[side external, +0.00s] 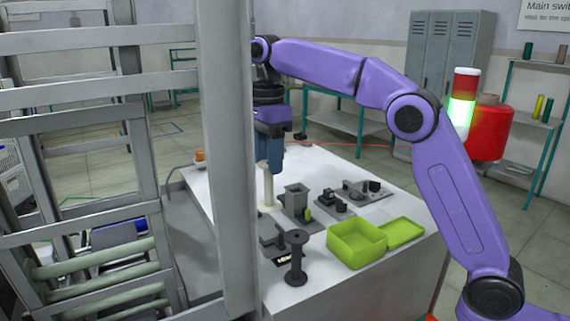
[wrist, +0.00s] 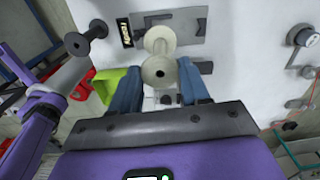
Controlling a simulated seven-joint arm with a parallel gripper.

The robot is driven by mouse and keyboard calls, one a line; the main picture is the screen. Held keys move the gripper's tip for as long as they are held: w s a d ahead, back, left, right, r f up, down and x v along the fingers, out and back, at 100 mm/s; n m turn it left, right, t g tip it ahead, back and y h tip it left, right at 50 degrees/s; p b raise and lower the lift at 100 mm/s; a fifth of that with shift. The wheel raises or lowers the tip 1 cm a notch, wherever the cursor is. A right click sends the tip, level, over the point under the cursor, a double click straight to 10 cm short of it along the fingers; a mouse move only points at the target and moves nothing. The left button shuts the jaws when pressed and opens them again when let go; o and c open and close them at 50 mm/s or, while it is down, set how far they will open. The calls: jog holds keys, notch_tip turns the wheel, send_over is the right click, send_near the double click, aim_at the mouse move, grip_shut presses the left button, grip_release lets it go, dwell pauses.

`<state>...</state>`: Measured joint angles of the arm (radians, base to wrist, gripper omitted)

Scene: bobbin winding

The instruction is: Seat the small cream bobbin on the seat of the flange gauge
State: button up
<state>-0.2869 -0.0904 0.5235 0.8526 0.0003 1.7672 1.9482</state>
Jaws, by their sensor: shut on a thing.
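My gripper (side external: 271,160) is shut on the small cream bobbin (side external: 267,188), which hangs upright below the blue fingers. In the wrist view the cream bobbin (wrist: 159,72) shows end-on between the fingers (wrist: 158,82), with its far flange over a grey plate (wrist: 185,21). This plate carries dark blocks and lies beside a black-and-white label; it looks like the flange gauge, but I cannot be sure. The bobbin hides part of it, so its seat is not clear.
A dark bobbin (side external: 296,262) stands near the table's front edge. Several grey fixtures (side external: 297,196) stand behind. A grey frame post (side external: 226,150) blocks the table's left part in the side view.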

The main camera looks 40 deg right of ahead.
jog(key=w+f, duration=0.5)
jog(key=f, duration=0.1)
jog(key=shift+d+f, duration=0.25)
jog(key=shift+d, duration=0.05)
dwell(0.6)
jog(key=shift+w+f, duration=0.1)
jog(key=shift+f, duration=0.4)
dwell(1.4)
jog(key=o, duration=0.9)
